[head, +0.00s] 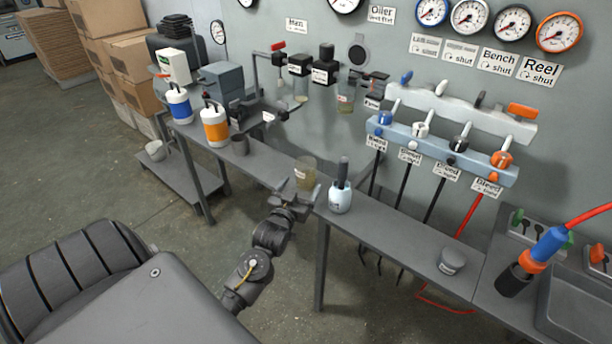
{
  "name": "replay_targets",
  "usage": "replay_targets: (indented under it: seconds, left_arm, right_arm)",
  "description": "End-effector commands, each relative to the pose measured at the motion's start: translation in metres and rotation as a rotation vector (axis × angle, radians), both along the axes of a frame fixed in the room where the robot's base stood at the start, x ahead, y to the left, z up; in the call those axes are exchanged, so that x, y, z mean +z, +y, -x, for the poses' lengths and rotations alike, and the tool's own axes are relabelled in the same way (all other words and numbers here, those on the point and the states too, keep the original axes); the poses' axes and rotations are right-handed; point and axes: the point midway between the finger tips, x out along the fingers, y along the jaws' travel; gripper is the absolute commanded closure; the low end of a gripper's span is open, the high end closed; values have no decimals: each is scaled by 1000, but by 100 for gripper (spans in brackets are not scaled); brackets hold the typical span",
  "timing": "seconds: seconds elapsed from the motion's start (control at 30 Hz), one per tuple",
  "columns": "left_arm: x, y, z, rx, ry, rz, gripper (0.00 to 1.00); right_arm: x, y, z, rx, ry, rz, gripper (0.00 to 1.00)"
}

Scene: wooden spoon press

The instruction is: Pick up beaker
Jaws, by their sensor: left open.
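A clear beaker (305,171) with a yellowish-brown tint and a small white label stands upright on the narrow grey bench (270,170), near its front edge. My left gripper (299,188) is open at the bench edge, just in front of the beaker. Its fingers overlap the beaker's lower part in the picture, so I cannot tell whether they touch it. My right gripper is not in view.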

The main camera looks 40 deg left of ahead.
Motion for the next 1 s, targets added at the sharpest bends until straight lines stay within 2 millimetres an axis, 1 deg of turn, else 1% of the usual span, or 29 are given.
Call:
replay_targets:
  seconds: [0.03,0.1,0.3,0.37,0.53,0.7,0.97,1.0]
  left_arm:
    - [0,3,-6,1,0,-1,18]
    - [0,5,-11,1,0,0,18]
    - [-1,8,-15,2,2,1,18]
    - [0,10,-19,3,1,-1,18]
    - [1,23,-41,5,2,-3,18]
    - [0,28,-58,4,1,0,18]
    - [-1,29,-61,4,2,0,18]
    - [-1,29,-61,4,2,0,20]
  right_arm:
    - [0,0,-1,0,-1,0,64]
    - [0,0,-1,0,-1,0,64]
    - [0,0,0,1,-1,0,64]
    - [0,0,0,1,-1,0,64]
    - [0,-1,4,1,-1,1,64]
    - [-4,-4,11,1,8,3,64]
    - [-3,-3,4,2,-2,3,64]
    - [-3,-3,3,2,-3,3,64]
